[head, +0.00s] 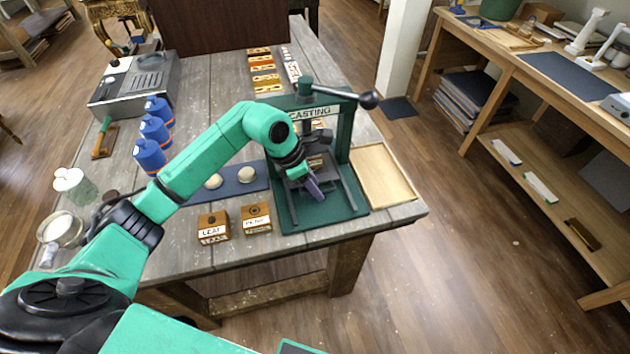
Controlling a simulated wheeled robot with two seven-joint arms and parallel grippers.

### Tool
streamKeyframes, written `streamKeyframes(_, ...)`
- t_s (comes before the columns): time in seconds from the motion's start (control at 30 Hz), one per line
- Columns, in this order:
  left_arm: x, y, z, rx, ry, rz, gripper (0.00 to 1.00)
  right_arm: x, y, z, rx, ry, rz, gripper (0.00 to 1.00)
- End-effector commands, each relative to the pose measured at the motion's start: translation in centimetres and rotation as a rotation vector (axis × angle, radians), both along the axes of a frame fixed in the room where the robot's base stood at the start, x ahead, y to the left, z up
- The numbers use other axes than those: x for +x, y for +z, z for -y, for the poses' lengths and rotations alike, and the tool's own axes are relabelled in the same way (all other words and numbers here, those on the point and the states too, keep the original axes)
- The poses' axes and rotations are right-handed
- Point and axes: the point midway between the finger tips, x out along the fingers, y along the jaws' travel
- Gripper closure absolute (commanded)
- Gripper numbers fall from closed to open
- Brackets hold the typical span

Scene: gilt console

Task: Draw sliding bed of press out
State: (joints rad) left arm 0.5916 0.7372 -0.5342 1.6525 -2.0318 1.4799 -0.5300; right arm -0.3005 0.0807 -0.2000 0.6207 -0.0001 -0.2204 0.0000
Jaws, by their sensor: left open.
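A dark green casting press (344,135) stands near the right front of the grey wooden table. It has a sign reading CASTING, a lever with a black knob at the top, and a green base (290,218) with dark rails. My left gripper (314,190) is at the front of the press, low over the rails and base. It is open. My green left arm crosses from the lower left and hides part of the press. The sliding bed is partly hidden by the gripper, and I cannot tell whether they touch. My right gripper is not in view.
An empty wooden tray (383,176) lies right of the press. LEAF (213,228) and another labelled wooden box (256,218) stand left of its base. A blue mat (236,187) with pale round pieces lies behind them. Blue bottles (150,156) stand farther left.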

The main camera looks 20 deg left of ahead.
Motion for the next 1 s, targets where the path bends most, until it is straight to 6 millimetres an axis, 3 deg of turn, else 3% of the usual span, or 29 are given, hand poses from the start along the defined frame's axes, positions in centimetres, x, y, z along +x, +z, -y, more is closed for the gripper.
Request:
streamKeyframes(0.27,0.11,-0.65,0.16,0.002,-0.001,0.001,0.55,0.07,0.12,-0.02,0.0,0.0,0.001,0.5)
streamKeyframes(0.3,0.11,-0.65,0.16,0.002,-0.001,0.001,0.59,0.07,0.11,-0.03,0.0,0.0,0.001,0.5)
streamKeyframes(0.4,0.11,-0.63,0.16,0.002,-0.001,0.001,0.98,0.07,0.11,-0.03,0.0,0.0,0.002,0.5)
streamKeyframes(0.43,0.11,-0.62,0.16,0.002,-0.001,0.001,1.0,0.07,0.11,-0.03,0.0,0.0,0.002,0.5)
streamKeyframes(1.0,0.14,-0.54,0.14,0.001,0.0,0.002,1.0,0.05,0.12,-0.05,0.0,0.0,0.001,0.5)
